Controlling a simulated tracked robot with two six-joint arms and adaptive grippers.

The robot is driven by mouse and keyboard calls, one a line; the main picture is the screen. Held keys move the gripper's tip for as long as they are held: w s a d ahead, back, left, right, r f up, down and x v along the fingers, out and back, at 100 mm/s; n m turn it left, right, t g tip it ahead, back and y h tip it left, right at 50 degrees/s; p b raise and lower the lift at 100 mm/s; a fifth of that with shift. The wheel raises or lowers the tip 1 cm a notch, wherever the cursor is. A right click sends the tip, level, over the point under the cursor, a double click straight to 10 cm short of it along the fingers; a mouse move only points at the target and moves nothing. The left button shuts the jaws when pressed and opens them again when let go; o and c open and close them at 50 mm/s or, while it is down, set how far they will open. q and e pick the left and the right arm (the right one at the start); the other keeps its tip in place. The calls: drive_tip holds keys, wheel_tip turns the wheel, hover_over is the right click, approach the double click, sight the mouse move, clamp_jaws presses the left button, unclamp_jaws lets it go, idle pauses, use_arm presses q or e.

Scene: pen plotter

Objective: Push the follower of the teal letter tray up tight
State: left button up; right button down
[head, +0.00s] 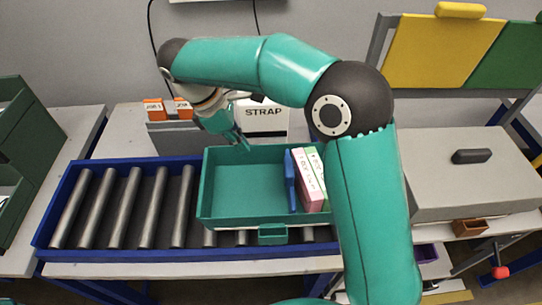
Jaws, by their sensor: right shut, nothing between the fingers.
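The teal letter tray (240,190) sits on the roller conveyor, with a small teal handle on its front. Inside it, a blue upright plate, the follower (290,180), stands against or very near a pink block (308,180) and a green-edged block (318,168) at the right; any gap is too small to tell. The tray's right end is hidden by my right arm. My right gripper (244,145) is shut and empty, at the tray's back edge, left of the follower and apart from it. My left gripper is not in view.
The blue-framed conveyor (60,250) has bare rollers left of the tray. Behind stand a white STRAP box (262,118) and a grey holder with orange-labelled items (155,110). A grey lidded box (460,180) is at right. A green shelf (25,150) stands at left.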

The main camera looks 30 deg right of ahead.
sight(289, 166)
drive_tip(key=s+d+f+p, duration=0.1)
drive_tip(key=s+d+f, duration=0.3)
drive_tip(key=d+f, duration=0.2)
drive_tip(key=shift+w+p+x, duration=0.25)
drive_tip(key=shift+p+x, duration=0.05)
drive_tip(key=shift+x, duration=0.9)
drive_tip(key=shift+a+f, duration=0.1)
drive_tip(key=shift+s+d, duration=0.35)
drive_tip(key=shift+d, duration=0.25)
drive_tip(key=shift+s+d, duration=0.35)
drive_tip(key=shift+d, duration=0.2)
drive_tip(key=shift+s+d, duration=0.25)
drive_tip(key=shift+d, duration=0.1)
drive_tip(key=shift+w+a, duration=0.15)
drive_tip(key=shift+a, duration=0.05)
